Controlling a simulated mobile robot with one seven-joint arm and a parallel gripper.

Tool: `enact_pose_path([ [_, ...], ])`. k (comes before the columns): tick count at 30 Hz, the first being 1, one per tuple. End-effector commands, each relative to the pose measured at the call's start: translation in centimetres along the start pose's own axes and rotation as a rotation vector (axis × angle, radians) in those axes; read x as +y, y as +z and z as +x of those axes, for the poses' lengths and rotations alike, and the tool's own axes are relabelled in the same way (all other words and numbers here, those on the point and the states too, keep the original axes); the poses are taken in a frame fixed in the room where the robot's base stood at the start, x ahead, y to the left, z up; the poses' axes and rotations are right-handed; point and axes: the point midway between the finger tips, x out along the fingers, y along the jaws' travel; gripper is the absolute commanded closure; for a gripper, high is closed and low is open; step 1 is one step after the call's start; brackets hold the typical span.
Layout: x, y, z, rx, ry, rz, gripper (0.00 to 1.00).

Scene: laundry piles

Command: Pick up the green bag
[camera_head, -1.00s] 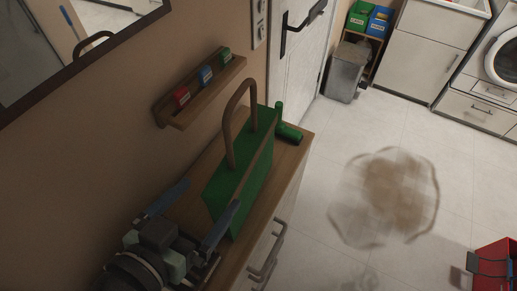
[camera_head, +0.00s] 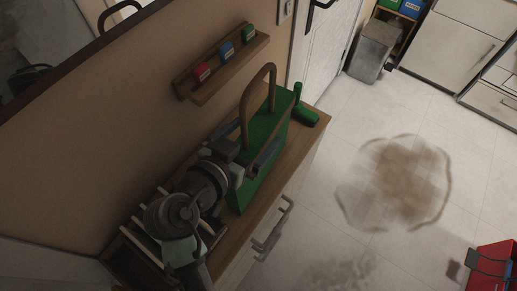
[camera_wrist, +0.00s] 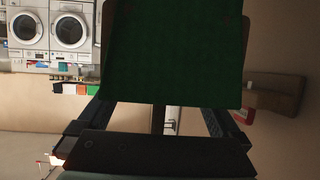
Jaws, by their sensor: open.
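The green bag (camera_head: 268,125) stands upright on the wooden top of a cabinet, its brown arched handle (camera_head: 245,100) above it. In the wrist view the green bag (camera_wrist: 180,50) fills the upper middle. My gripper (camera_head: 254,140) is open at the near end of the bag, with one blue-grey finger in front of the bag's side and the far finger partly hidden. In the wrist view the fingers of my gripper (camera_wrist: 155,110) are spread wide, one toward each lower corner of the bag. I cannot tell whether they touch it.
A wall shelf (camera_head: 228,70) with small red, blue and green boxes is close behind. A grey bin (camera_head: 372,52) stands by the door. A red container (camera_head: 492,265) and brown stain are on the floor.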

Motion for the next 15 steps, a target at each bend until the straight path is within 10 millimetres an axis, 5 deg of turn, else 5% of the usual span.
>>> enact_pose_path([
  [6,0.0,-0.2,2.4,-0.001,0.001,0.001,0.0],
  [15,0.0,0.0,2.7,-0.001,0.0,0.001,0.05],
])
